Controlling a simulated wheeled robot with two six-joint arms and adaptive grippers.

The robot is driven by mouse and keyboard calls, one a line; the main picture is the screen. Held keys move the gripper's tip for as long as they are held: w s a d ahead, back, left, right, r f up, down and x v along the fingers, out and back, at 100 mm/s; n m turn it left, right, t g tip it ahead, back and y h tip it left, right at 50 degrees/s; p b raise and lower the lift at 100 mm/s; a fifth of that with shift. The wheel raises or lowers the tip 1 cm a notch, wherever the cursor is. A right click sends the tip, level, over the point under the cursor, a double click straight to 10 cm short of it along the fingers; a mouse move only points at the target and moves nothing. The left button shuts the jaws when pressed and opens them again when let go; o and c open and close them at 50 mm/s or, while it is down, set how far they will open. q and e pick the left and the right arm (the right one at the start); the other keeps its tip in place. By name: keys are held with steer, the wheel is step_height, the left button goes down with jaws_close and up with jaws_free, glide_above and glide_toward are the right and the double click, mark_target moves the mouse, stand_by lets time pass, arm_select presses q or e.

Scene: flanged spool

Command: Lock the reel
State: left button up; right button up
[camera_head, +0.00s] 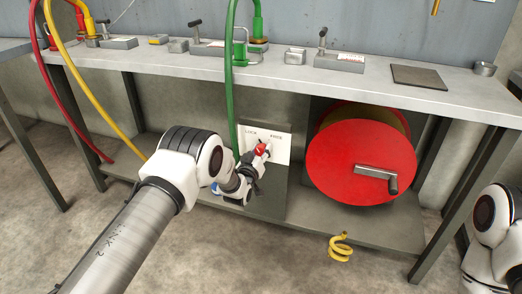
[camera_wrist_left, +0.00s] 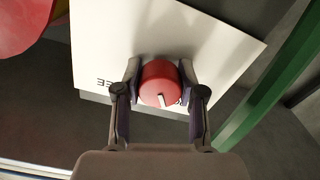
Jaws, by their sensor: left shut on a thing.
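The red reel (camera_head: 360,155), with a grey crank handle (camera_head: 377,177), stands on the shelf under the bench; its edge shows top left in the wrist view (camera_wrist_left: 22,22). Left of it is a white plate (camera_head: 281,147) marked LOCK on its left and FREE on its right, carrying a red knob (camera_head: 262,149). My left gripper (camera_head: 261,158) is shut on the knob. In the wrist view the fingers (camera_wrist_left: 160,92) flank the knob (camera_wrist_left: 158,80), whose white mark points down, slightly right. The plate's lettering is inverted there and partly hidden. My right gripper is out of view.
A green hose (camera_head: 229,90) hangs close left of the plate; it may be the green bar in the wrist view (camera_wrist_left: 275,85). Red (camera_head: 62,105) and yellow hoses (camera_head: 95,100) hang further left. The bench (camera_head: 270,68) overhangs.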

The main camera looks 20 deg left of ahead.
arm_select(q)
steer(key=shift+n, duration=0.3)
steer(key=o, duration=1.1)
steer(key=shift+o, duration=0.2)
steer(key=s, duration=1.2)
steer(key=shift+a, duration=0.2)
